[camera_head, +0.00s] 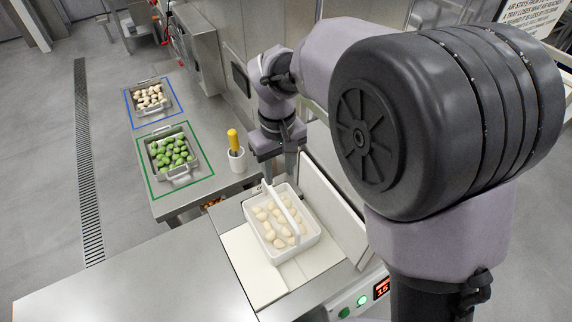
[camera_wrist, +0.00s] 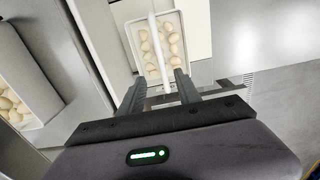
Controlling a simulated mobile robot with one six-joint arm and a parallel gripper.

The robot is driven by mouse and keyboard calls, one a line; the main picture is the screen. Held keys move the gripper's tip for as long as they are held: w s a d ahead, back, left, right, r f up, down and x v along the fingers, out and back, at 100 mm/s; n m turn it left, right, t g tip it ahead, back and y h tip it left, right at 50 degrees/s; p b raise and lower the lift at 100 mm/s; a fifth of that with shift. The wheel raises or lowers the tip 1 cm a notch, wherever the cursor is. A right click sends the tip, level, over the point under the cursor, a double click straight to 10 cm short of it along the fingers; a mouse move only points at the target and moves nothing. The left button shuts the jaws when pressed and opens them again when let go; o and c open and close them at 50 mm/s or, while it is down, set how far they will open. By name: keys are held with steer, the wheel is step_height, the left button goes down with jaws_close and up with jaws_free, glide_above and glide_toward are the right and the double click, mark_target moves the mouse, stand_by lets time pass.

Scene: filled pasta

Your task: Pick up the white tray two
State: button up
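A white tray (camera_head: 267,252) with an arched white handle (camera_head: 279,212) holds several pale filled pasta pieces. It stands on a white surface at the bottom centre of the head view. The tray (camera_wrist: 183,58) also shows at the top of the wrist view, with its handle (camera_wrist: 157,42) running lengthwise over it. My gripper (camera_wrist: 158,84) is open, its fingers apart at either side of the handle's line with a gap to it. In the head view my gripper (camera_head: 268,177) points down at the tray's far end. I cannot tell whether it touches the handle.
A tray of green pieces (camera_head: 178,178) in a green outline and a tray of pale pieces (camera_head: 136,109) in a blue outline stand on a steel table. A white holder (camera_head: 237,161) with a yellow-handled tool stands nearby. An upright white panel (camera_head: 330,207) borders the tray's right.

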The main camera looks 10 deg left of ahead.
step_height(320, 180, down, 17)
steer(key=b, duration=0.4)
steer(key=shift+s+r+b, duration=0.15)
steer(key=shift+r+b, duration=0.05)
steer(key=shift+b, duration=0.2)
steer(key=shift+c, duration=0.2)
jaws_close()
stand_by(0.5)
